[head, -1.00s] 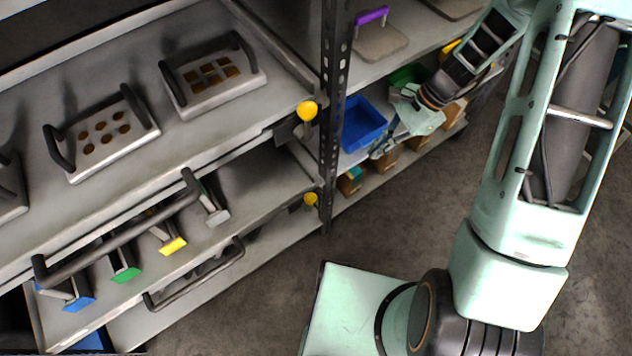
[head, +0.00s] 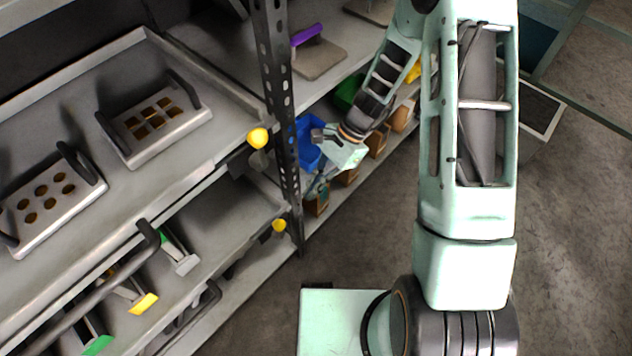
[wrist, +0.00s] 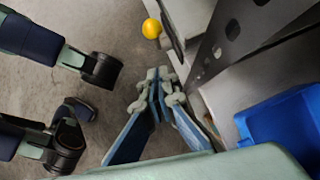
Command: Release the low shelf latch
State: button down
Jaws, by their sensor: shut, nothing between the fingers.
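Two yellow round knobs sit on the shelf fronts beside the dark perforated upright. The upper knob (head: 258,138) is on the wide shelf, and the lower knob (head: 279,225) is on the low shelf. One yellow knob (wrist: 151,28) shows in the wrist view, beyond my fingertips; I cannot tell for certain which. My gripper (head: 312,190) is right of and above the lower knob in the head view, in front of the shelves right of the upright. In the wrist view my gripper (wrist: 160,78) has its fingertips together, with nothing between them and apart from the knob.
The perforated upright (head: 277,90) stands close left of my gripper. A blue bin (head: 307,143) and several brown boxes fill the right shelves. Dark bar handles (head: 100,285) stick out at the lower left.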

jog(key=s+a+f+b, duration=0.1)
jog(key=s+a+f, duration=0.2)
jog(key=a+f, duration=0.1)
jog(key=shift+s+a+f, duration=0.25)
jog(key=shift+s+a, duration=0.15)
jog(key=shift+a, duration=0.15)
